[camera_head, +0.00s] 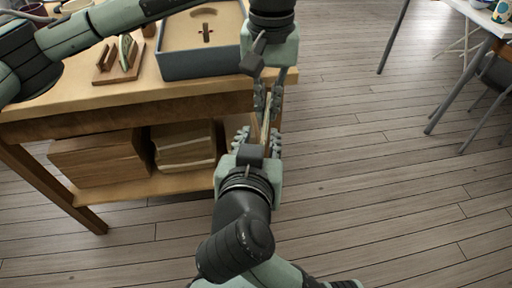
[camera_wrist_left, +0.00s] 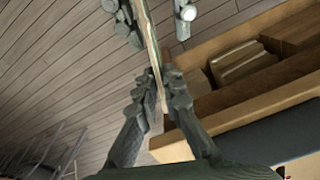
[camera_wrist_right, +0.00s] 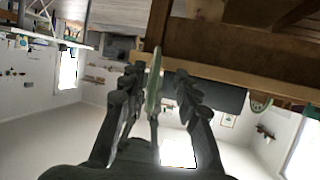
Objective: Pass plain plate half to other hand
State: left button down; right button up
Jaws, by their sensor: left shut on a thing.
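The plain plate half (camera_head: 266,125) shows edge-on as a thin, pale, greenish-brown strip in the air in front of the workbench. My left gripper (camera_head: 268,92) is shut on its upper end; the left wrist view shows the half (camera_wrist_left: 150,35) between the fingertips. My right gripper (camera_head: 257,138) is below, with its fingers spread on both sides of the half's lower end. In the right wrist view the half (camera_wrist_right: 153,90) stands between these fingers with gaps beside it. Its broad faces are hardly visible.
The workbench (camera_head: 120,97) carries a blue-grey tray (camera_head: 205,66) with a pale filling and a wooden rack (camera_head: 107,75) holding a thin pale piece. Wooden blocks (camera_head: 95,160) lie on its lower shelf. Another table stands at the upper right. The floor (camera_head: 370,170) between is clear.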

jog(key=x, duration=0.5)
jog(key=shift+w+f, duration=0.1)
jog(key=shift+w, duration=0.25)
jog(key=shift+d, duration=0.1)
jog(key=shift+c, duration=0.3)
grip_shut()
pick_arm(q)
jog(key=shift+d, duration=0.1)
jog(key=c, duration=1.7)
grip_release()
jog(key=shift+o, duration=0.5)
